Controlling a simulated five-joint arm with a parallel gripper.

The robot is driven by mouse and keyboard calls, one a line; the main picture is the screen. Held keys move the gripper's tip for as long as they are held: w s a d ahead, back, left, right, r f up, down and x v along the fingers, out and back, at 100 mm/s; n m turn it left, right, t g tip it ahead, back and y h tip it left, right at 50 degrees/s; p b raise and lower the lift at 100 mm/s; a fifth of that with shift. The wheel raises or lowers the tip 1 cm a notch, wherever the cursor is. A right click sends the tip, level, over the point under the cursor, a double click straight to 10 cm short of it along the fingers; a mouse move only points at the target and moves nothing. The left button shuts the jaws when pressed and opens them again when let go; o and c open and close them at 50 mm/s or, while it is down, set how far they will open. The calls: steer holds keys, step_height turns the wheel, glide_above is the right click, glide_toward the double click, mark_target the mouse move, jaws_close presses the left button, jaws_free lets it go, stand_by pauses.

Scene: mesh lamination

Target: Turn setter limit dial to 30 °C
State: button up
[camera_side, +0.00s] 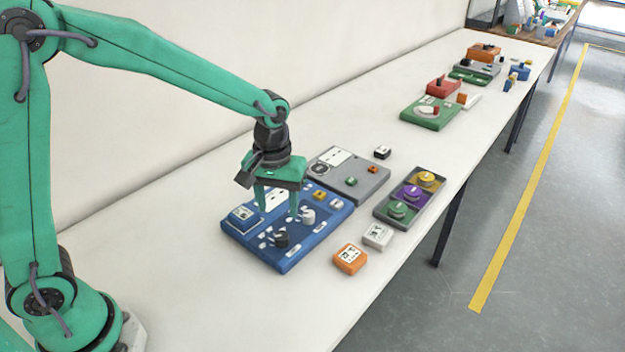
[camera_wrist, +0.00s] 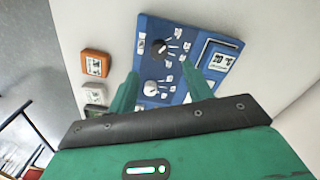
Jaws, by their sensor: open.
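A blue control panel (camera_side: 233,229) lies on the bench; it also shows in the wrist view (camera_wrist: 182,31). It carries a black dial (camera_side: 281,239) near its front corner and a white dial (camera_side: 308,216) farther right. In the wrist view the black dial (camera_wrist: 158,47) is above the white dial (camera_wrist: 150,87), each with marks beside it. A display (camera_wrist: 219,60) there appears to read 20 °C. The labels are too small to tell which is the setter limit dial. My gripper (camera_side: 278,213) is open and empty above the panel, fingers pointing down, apparently touching neither dial.
A grey panel (camera_side: 372,186) stands behind the blue one. A tray (camera_side: 379,212) of green, purple and yellow round pieces is to the right. An orange block (camera_side: 350,259) and a white block (camera_side: 378,236) lie near the bench's front edge. The bench's near end is clear.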

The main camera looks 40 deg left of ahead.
mark_target(281, 235)
steer(key=shift+w+d+f, duration=0.1)
steer(key=shift+d+f, duration=0.05)
steer(key=shift+f, duration=0.1)
steer(key=shift+f, duration=3.9)
steer(key=c, duration=1)
